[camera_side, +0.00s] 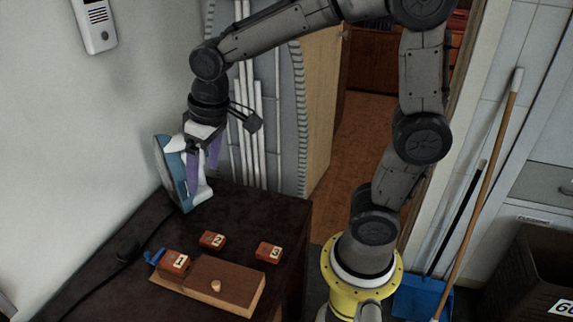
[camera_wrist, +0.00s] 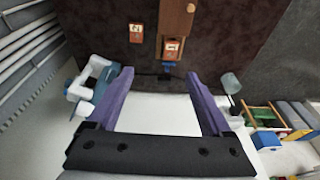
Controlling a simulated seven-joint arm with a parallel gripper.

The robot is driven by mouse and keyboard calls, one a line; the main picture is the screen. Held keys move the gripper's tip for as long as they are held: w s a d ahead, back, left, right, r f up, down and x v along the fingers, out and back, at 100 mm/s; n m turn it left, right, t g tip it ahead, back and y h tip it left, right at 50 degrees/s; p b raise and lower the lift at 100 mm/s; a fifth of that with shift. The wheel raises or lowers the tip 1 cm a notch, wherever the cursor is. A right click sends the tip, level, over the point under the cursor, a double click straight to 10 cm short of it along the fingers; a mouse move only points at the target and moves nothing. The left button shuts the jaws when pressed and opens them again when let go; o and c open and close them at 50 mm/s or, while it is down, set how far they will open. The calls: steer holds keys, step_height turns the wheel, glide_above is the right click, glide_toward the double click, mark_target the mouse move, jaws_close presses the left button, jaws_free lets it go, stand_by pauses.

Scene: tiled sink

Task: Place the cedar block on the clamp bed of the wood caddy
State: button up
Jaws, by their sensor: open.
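The wood caddy (camera_side: 232,282) is a long brown board with a raised part and a round knob, low on the dark tabletop. A blue clamp piece (camera_side: 153,256) sits at its left end. A reddish block marked 1 (camera_side: 174,263) rests on that end, beside the clamp. Reddish blocks marked 2 (camera_side: 212,240) and 3 (camera_side: 268,252) stand on the tabletop behind the caddy. Which one is the cedar block, I cannot tell. My gripper (camera_side: 203,184), with purple fingers, is open and empty, above and behind the blocks. The wrist view shows blocks 1 (camera_wrist: 171,46) and 2 (camera_wrist: 136,33); block 3 is out of it.
A blue and white iron-like object (camera_side: 172,172) stands upright against the wall, close beside my gripper. A dark cable (camera_side: 98,275) runs along the tabletop's left side. White pipes (camera_side: 257,140) stand behind. Bare tabletop lies between the iron-like object and the blocks.

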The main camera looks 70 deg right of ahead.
steer(key=s+d+r+t, duration=0.2)
steer(key=s+d+t, duration=0.1)
steer(key=s, duration=1.3)
steer(key=shift+r, duration=0.2)
